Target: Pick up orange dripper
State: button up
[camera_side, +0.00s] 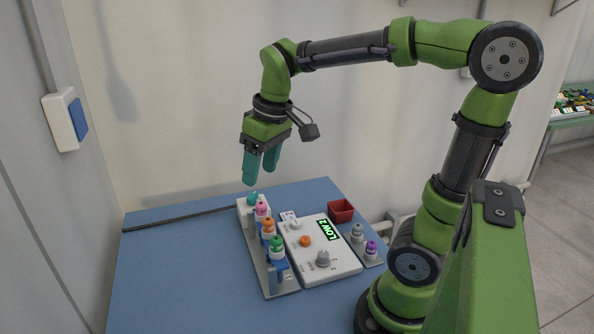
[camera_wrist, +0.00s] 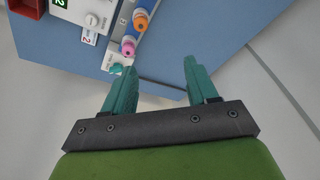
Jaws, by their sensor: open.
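The orange dripper (camera_side: 268,227) stands in a grey rack (camera_side: 283,290) on the blue table, between a pink dripper (camera_side: 261,209) and a green dripper (camera_side: 277,244). A teal-topped dripper (camera_side: 252,197) is at the rack's far end. My gripper (camera_side: 260,176) is open and empty, above the far end of the rack with its teal fingers pointing down. In the wrist view, the orange dripper (camera_wrist: 140,20) is near the top, beyond the pink one (camera_wrist: 128,47). The gripper (camera_wrist: 160,67) is apart from both there. The orange dripper's lower part is partly hidden in the side view.
Grey (camera_side: 357,232) and purple (camera_side: 371,250) drippers stand in a small holder. A red bin (camera_side: 341,211) sits behind.

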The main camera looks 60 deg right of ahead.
notch_tip(320, 180, up, 3)
jog(key=w+d+n+g, duration=0.2)
jog(key=d+n, duration=0.1)
jog(key=n, duration=0.1)
send_over(268, 219)
jog(key=shift+g, duration=0.3)
notch_tip(268, 219, down, 12)
jog(key=shift+w+d+r, duration=0.1)
jog(key=shift+f, duration=2.65)
grip_shut()
